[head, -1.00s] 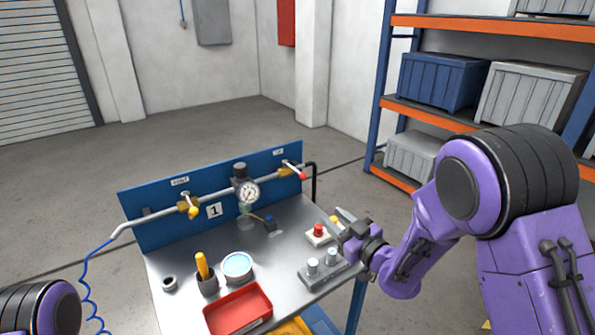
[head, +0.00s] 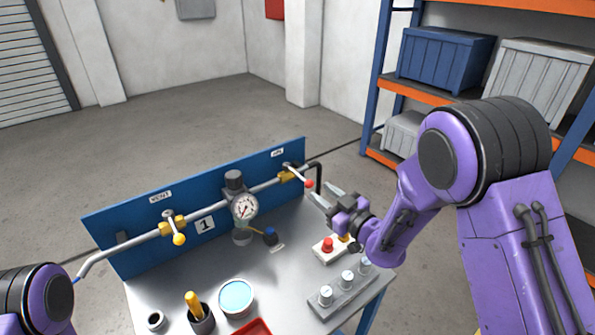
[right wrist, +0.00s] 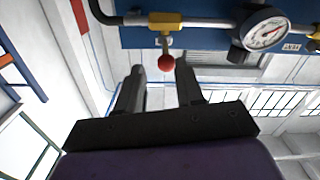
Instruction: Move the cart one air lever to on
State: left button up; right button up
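The cart's blue panel (head: 110,240) bears a plate with the number 1. At its right end is a brass valve (head: 287,175) under a small label that looks like AIR. Its lever has a red knob (head: 309,184) and sticks out across the pipe towards me. My right gripper (head: 327,193) is open just to the right of this knob. In the right wrist view, the red knob (right wrist: 166,63) appears between the open fingertips (right wrist: 160,68), and the fingers are not closed on it. The lever stands roughly square to the pipe there. My left gripper is out of view.
A second valve (head: 172,224), labelled VENT, has a yellow knob. A gauge (head: 244,207) sits between the valves. On the cart top are a red button box (head: 328,249), a block of grey cylinders (head: 346,283) and a blue-topped cup (head: 236,297). Shelving stands behind my right arm.

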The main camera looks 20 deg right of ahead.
aim_at(301, 177)
jog(key=w+a, duration=0.1)
jog(key=w+r+p, duration=0.1)
jog(key=w+a+p, duration=0.1)
jog(key=w, duration=0.1)
jog(key=shift+a+r, duration=0.25)
jog(key=shift+a, duration=0.05)
jog(key=x, duration=0.2)
jog(key=f+p+x, duration=0.1)
jog(key=x, duration=0.1)
jog(key=shift+w, duration=0.25)
jog(key=shift+s+d+r, duration=0.1)
jog(key=shift+s+r, duration=0.05)
jog(key=shift+s, duration=0.15)
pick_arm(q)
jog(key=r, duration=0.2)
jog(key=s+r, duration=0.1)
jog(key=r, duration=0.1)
pick_arm(e)
grip_shut()
